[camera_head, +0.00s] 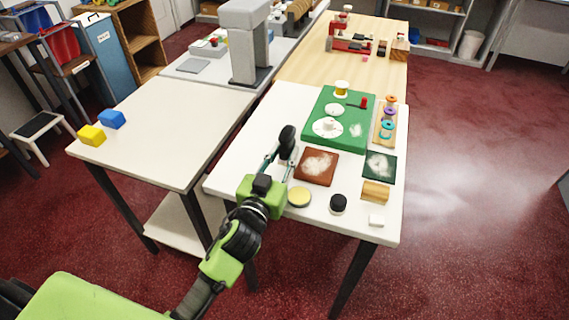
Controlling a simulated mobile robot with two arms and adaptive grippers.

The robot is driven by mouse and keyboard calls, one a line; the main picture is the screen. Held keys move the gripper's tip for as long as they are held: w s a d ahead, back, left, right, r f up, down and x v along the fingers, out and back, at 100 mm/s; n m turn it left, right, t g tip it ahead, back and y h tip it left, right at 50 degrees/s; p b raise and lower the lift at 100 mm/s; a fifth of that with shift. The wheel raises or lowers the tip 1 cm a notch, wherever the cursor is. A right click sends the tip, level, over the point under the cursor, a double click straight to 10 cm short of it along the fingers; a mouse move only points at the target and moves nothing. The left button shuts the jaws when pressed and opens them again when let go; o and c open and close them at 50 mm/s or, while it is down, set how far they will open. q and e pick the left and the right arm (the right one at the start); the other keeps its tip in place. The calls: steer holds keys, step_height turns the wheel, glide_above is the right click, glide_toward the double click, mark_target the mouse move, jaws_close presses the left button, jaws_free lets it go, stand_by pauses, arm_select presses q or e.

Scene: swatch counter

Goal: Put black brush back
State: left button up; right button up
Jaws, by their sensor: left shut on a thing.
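My left gripper (283,158) reaches in over the left side of the white table (235,175). It is shut on a dark upright thing that looks like the black brush (288,135). The brush's rounded black top stands above the fingers, with a paler part lower down between them. I cannot tell whether it touches the table. A brown swatch with white powder (316,167) lies just right of the gripper, and a dark green powdered swatch (379,166) lies farther right. My right gripper is not in view.
A yellow-topped round tin (299,197), a black round knob-like thing (338,204), a wooden block-shaped brush (375,192) and a white block (376,221) stand near the front edge. A green mat (355,105) with dishes and a wooden rack of coloured rings (384,125) lie behind.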

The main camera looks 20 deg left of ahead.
mark_target(284, 164)
arm_select(q)
steer(key=shift+d+f, duration=0.1)
steer(key=shift+f, duration=1.5)
steer(key=shift+f+b, duration=0.2)
steer(key=shift+b, duration=0.1)
steer(key=o, duration=1.1)
steer(key=shift+c, duration=0.2)
steer(key=shift+r, duration=0.1)
